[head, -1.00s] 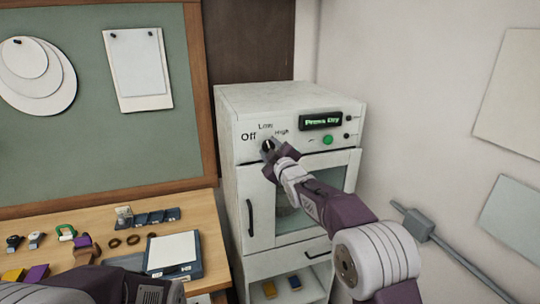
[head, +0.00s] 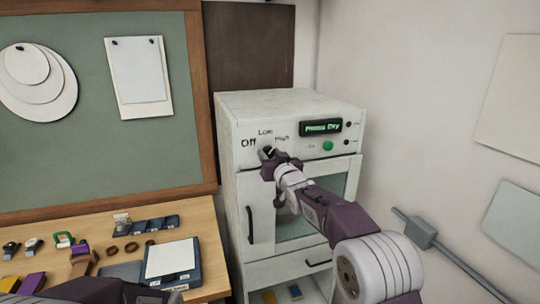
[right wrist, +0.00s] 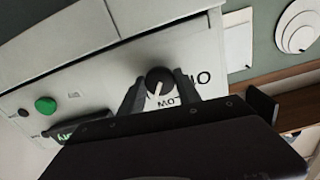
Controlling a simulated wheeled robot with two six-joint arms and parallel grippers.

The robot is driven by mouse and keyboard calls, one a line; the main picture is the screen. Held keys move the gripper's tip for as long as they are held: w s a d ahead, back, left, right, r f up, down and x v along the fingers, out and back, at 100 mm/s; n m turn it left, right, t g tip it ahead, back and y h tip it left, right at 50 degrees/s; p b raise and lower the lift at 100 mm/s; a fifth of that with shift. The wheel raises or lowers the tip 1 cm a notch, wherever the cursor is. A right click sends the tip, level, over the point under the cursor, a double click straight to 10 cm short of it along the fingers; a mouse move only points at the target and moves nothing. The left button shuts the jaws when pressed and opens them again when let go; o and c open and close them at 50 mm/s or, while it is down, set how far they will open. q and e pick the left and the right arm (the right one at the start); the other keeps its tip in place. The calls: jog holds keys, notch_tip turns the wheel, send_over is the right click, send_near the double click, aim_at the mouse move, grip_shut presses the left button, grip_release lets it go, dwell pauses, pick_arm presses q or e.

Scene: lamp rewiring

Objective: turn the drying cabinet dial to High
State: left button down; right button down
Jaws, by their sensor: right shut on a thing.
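The drying cabinet (head: 292,183) is white and stands right of the workbench. Its black dial (head: 266,151) sits below the printed words Off, Low and High. My right gripper (head: 269,156) is at the dial. In the right wrist view, which is upside down, the dial (right wrist: 160,81) has a white pointer and lies between the fingers of my right gripper (right wrist: 160,90), shut on it. The pointer aims down there, just left of the word Low; the word High is hidden there. My left arm shows only in part at the bottom left; its gripper is not in view.
A lit green display (head: 321,127) and a green button (head: 328,146) are right of the dial. The cabinet door with its handle (head: 250,225) is below. The workbench (head: 205,240) holds several small parts and a pad (head: 171,262).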

jog(key=m, duration=0.4)
jog(key=shift+f+m, duration=0.1)
jog(key=shift+m, duration=0.3)
dwell(0.4)
jog(key=c, duration=0.9)
grip_release()
jog(key=shift+s+d, duration=0.1)
jog(key=shift+s, duration=0.2)
jog(key=b+v, duration=0.4)
jog(key=v, duration=0.4)
jog(key=shift+s+b, duration=0.25)
jog(key=shift+b, duration=0.05)
